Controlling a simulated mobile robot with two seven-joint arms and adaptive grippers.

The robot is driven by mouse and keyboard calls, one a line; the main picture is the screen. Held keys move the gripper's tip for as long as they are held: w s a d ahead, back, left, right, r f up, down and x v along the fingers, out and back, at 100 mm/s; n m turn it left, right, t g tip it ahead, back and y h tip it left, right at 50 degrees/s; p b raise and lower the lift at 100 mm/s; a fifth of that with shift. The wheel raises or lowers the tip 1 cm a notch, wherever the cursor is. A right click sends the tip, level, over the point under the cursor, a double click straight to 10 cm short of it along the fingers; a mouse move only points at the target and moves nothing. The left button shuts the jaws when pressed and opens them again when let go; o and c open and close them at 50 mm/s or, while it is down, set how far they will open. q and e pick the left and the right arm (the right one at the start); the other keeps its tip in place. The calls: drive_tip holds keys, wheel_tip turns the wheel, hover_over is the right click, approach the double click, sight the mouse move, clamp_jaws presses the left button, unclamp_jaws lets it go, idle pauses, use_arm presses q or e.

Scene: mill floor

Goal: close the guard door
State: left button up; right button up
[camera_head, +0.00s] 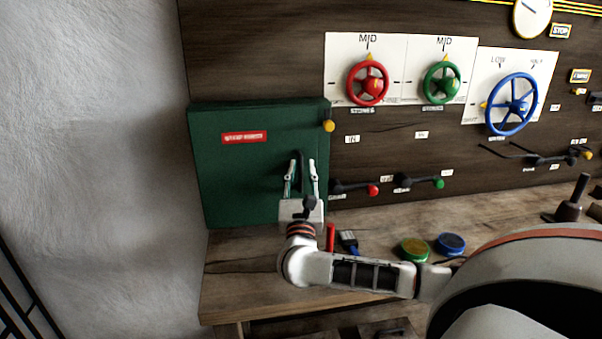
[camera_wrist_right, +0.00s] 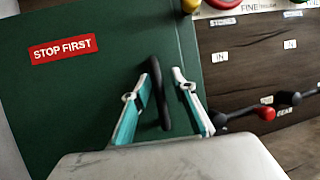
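The guard door (camera_head: 240,175) is a dark green panel with a red "STOP FIRST" label, at the left end of the dark wooden board. It also fills the left of the right wrist view (camera_wrist_right: 70,90). I cannot tell whether a small gap is left at its right edge. Its dark upright handle (camera_wrist_right: 158,95) is near that edge. My right gripper (camera_head: 302,170) is in front of the door with its fingers apart, one on each side of the handle. A gap shows between the handle and the right finger. My left gripper is out of view.
A yellow knob (camera_head: 328,126) sits at the door's upper right. Levers with red (camera_head: 373,190) and green (camera_head: 439,183) knobs stick out to the right. Red and green handwheels are above. The wooden bench (camera_head: 240,275) holds a brush (camera_head: 348,241) and round discs.

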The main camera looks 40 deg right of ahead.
drive_tip(key=shift+f, duration=0.1)
drive_tip(key=shift+s+a+f, duration=0.1)
drive_tip(key=shift+a+f, duration=0.05)
drive_tip(key=shift+a, duration=0.05)
drive_tip(key=shift+s+a+f, duration=0.2)
drive_tip(key=shift+a, duration=0.05)
drive_tip(key=v, duration=1.1)
drive_tip(key=shift+r, duration=0.25)
drive_tip(key=shift+s, duration=0.1)
